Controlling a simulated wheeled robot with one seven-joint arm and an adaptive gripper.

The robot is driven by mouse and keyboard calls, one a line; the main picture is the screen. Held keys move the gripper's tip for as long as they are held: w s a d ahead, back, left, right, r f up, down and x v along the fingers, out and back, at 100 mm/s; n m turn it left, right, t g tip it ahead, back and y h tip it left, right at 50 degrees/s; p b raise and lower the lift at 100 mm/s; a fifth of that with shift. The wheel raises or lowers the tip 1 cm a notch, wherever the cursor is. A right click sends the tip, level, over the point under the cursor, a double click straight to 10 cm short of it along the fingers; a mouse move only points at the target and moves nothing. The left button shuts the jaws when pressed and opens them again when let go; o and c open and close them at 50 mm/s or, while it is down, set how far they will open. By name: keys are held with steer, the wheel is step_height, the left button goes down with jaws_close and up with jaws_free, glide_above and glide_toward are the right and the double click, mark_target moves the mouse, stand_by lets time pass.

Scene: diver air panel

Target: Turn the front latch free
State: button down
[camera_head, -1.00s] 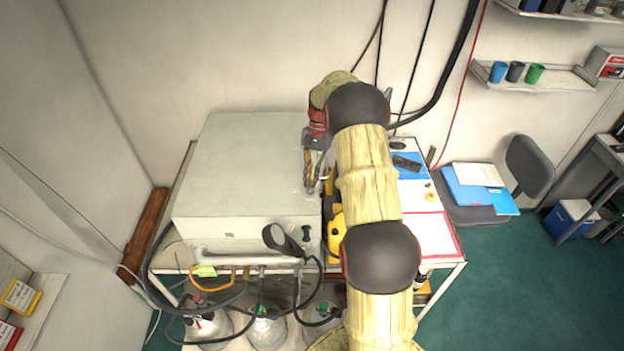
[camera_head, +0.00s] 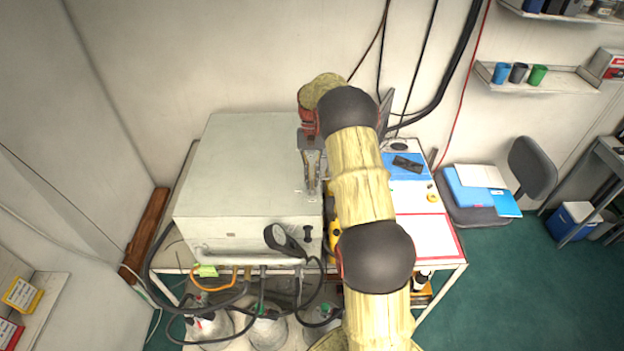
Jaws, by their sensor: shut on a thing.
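The grey panel box (camera_head: 240,165) stands on the white table, its lid down. My gripper (camera_head: 311,190) points down at the right edge of the lid, toward the front corner. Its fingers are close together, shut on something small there. This fits the front latch, but the fingers hide it and I cannot make out its shape or angle. Small pale marks show on the lid just left of the fingertips. A dark knob (camera_head: 308,233) is on the box's front face, below the gripper.
A black round gauge-like part (camera_head: 283,240) with hoses stands before the box. Gas cylinders (camera_head: 268,328) stand below. A yellow object (camera_head: 335,232) sits close to the box's right side, partly behind my arm. A red-edged sheet (camera_head: 428,236) lies on the table at right.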

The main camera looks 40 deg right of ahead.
steer(key=shift+r, duration=0.1)
steer(key=c, duration=2.1)
jaws_free()
steer(key=shift+o, duration=0.7)
steer(key=shift+w, duration=0.1)
steer(key=v, duration=1.1)
steer(key=shift+r, duration=0.4)
steer(key=shift+w+d, duration=0.1)
